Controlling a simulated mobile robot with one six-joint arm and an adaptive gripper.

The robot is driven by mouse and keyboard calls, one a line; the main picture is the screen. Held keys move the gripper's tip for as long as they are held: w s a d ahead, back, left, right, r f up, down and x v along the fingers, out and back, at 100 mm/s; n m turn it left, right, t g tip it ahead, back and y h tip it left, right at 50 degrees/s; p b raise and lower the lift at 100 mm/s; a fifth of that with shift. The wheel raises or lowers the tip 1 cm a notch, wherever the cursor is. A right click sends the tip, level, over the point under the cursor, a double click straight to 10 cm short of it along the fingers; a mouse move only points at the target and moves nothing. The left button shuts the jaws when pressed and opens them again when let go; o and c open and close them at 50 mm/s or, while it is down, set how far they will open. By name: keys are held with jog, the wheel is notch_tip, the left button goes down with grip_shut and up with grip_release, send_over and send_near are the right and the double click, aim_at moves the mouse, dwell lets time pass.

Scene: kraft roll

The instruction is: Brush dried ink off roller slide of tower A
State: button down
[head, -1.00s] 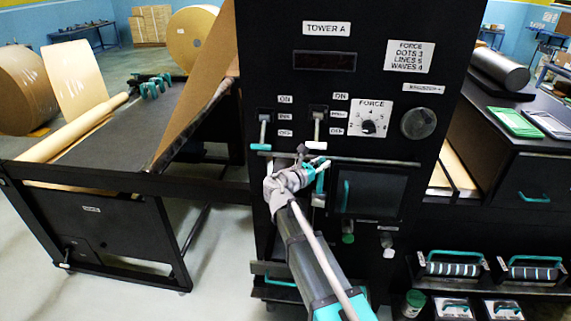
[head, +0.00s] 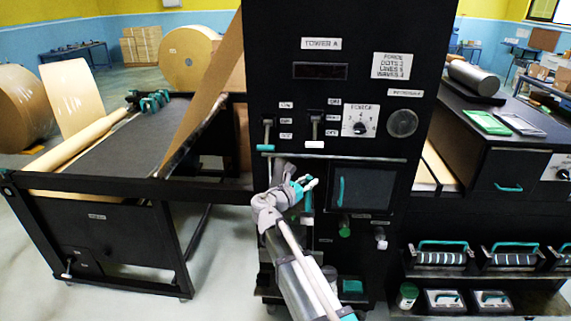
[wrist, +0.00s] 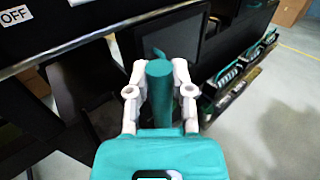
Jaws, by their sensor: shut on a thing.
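Tower A (head: 395,25) is the black upright cabinet in the middle of the head view. My gripper (head: 301,185) is in front of its face, just below a thin horizontal rail (head: 375,160) and left of the dark window. In the wrist view my gripper (wrist: 159,78) is shut on a teal round handle (wrist: 159,95), held between both white fingers. In the head view the teal handle (head: 308,199) hangs roughly upright, with a pale end below. Its working end is hidden in the wrist view. I cannot make out the roller slide or any dried ink.
Two levers, one teal-tipped (head: 265,147) and one white-tipped (head: 313,145), and a force dial (head: 360,121) are above the rail. The dark window (head: 365,187) has a teal handle. A black paper table (head: 100,215) stands left. Racked rollers (head: 440,258) are at lower right.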

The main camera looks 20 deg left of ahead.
jog(key=shift+s, duration=0.25)
dwell(0.3)
